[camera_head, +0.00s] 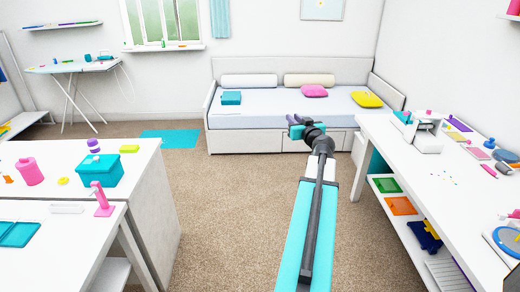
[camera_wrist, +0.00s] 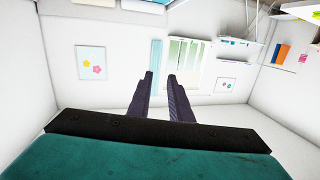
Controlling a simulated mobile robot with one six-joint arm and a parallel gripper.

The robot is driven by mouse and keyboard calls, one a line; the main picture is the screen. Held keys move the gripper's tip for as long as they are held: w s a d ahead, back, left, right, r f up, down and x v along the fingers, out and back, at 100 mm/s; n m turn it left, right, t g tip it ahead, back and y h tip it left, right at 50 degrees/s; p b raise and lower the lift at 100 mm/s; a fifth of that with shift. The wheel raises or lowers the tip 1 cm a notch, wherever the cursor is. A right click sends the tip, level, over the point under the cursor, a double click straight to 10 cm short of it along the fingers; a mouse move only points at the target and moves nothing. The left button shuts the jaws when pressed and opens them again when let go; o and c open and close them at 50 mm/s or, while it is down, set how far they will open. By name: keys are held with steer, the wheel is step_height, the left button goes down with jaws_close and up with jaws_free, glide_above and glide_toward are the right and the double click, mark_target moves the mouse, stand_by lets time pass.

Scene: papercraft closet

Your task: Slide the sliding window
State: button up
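The sliding window (camera_head: 162,20) is in the far wall at the upper left of the head view, with white frames and green outside. It also shows in the wrist view (camera_wrist: 185,62), where part of it is behind a finger. My gripper (camera_head: 298,122) is extended forward in the middle of the room, in front of the daybed and well apart from the window. In the wrist view the two dark fingers (camera_wrist: 160,78) stand apart with nothing between them. My gripper is open and empty.
A daybed (camera_head: 235,140) with cushions stands against the far wall. White tables stand at the left (camera_head: 150,180) and right (camera_head: 400,150). An ironing board (camera_head: 70,68) is at the far left. A turquoise curtain (camera_head: 219,18) hangs beside the window. Carpet (camera_head: 225,215) between the tables is clear.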

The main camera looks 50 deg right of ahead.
steer(key=s+d+r+h, duration=0.1)
steer(key=s+d+r, duration=0.2)
steer(key=s+r, duration=0.1)
steer(key=shift+s+r+m+h, duration=0.2)
steer(key=shift+r+m+h, duration=0.15)
steer(key=shift+r, duration=0.2)
steer(key=shift+d, duration=0.15)
